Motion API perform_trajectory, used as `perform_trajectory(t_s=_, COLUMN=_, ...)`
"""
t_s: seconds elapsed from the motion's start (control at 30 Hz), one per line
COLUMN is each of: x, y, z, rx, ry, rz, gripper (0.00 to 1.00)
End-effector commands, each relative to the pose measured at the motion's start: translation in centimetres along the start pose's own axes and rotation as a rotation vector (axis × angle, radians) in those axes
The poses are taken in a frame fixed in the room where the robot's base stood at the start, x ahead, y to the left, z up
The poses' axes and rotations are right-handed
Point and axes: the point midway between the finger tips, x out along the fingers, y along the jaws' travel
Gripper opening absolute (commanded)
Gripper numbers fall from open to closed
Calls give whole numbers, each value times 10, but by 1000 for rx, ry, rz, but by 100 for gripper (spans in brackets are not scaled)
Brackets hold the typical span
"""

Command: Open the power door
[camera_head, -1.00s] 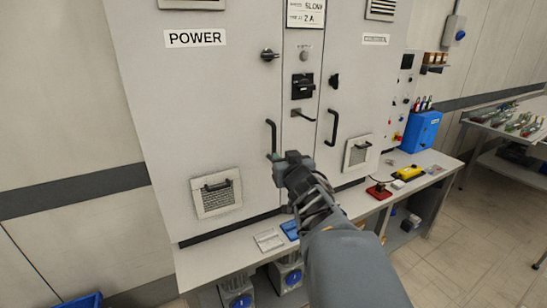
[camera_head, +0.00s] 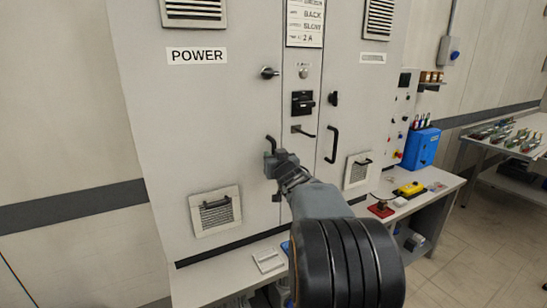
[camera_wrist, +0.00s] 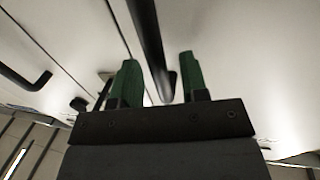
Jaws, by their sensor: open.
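The power door (camera_head: 215,110) is the pale grey left cabinet door under the POWER label, and it looks shut. Its black vertical handle (camera_head: 271,141) is partly hidden behind my gripper (camera_head: 270,163). In the wrist view the handle (camera_wrist: 150,40) runs down between the two green fingers of my gripper (camera_wrist: 159,60). The fingers are apart, one on each side of the bar in the picture. I see no clear contact. A dark rotary knob (camera_head: 269,73) sits on the door above the handle.
The right cabinet door has its own black handle (camera_head: 332,145). A lever (camera_head: 302,131) juts from the strip between the doors. A bench (camera_head: 440,190) below holds a yellow control box (camera_head: 410,189) and a red-based item (camera_head: 381,208). Floor shows at the right.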

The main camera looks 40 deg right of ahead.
Motion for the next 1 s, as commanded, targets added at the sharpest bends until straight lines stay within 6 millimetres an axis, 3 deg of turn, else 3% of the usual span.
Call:
perform_trajectory(t_s=0.47, x=9, y=0, z=0, rx=0, ry=-1, rz=0, gripper=41)
perform_trajectory(t_s=0.87, x=9, y=0, z=0, rx=0, ry=0, rz=0, gripper=2)
perform_trajectory(t_s=1.0, x=9, y=0, z=0, rx=0, ry=0, rz=0, gripper=0)
